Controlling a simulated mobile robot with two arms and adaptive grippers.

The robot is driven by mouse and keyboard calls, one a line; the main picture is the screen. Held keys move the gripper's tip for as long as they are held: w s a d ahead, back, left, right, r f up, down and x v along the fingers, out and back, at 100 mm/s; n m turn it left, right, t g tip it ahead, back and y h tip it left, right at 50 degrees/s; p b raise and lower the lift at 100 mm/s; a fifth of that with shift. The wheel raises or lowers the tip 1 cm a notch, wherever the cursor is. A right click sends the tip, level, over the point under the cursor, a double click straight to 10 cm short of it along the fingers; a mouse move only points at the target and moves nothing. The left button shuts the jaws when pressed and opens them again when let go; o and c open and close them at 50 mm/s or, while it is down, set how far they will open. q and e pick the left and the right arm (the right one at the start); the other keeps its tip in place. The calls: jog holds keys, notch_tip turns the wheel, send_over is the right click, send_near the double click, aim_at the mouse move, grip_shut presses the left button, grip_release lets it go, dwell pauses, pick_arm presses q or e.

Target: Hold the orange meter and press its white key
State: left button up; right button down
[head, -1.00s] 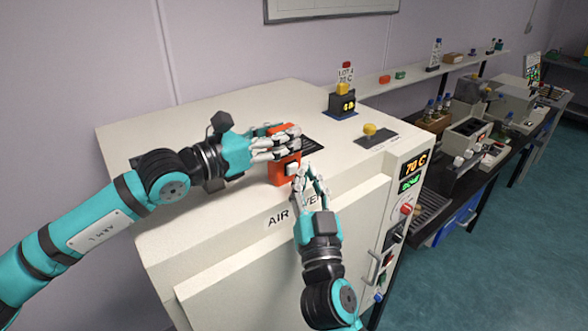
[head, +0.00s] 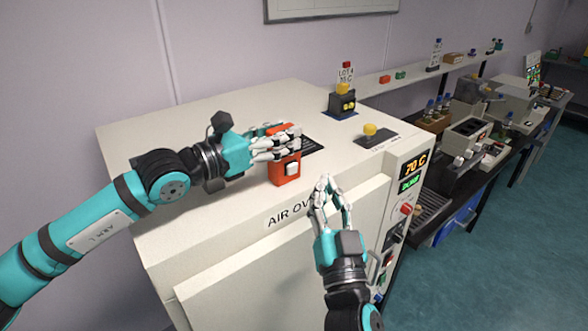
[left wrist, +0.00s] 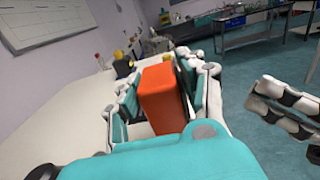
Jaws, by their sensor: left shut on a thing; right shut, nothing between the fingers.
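The orange meter (head: 283,174) stands upright on the top of the air oven, near its front edge. Its white key (head: 292,169) faces the front and shows uncovered in the head view. My left gripper (head: 284,147) is shut on the upper part of the meter, its fingers hiding some of it. In the left wrist view the meter (left wrist: 163,98) sits between the left fingers, and the key is not visible there. My right gripper (head: 324,181) is shut and empty, to the right of the meter and apart from it, in front of the oven's top edge.
The white oven top (head: 220,116) is mostly bare. A black device with a yellow knob (head: 343,102) stands at its back, and a yellow knob on a grey plate (head: 370,131) is to the right. The oven's display (head: 414,165) reads 70 C.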

pick_arm(q)
jog(key=o, duration=1.4)
jog(key=shift+c, duration=0.2)
jog(key=shift+a, duration=0.1)
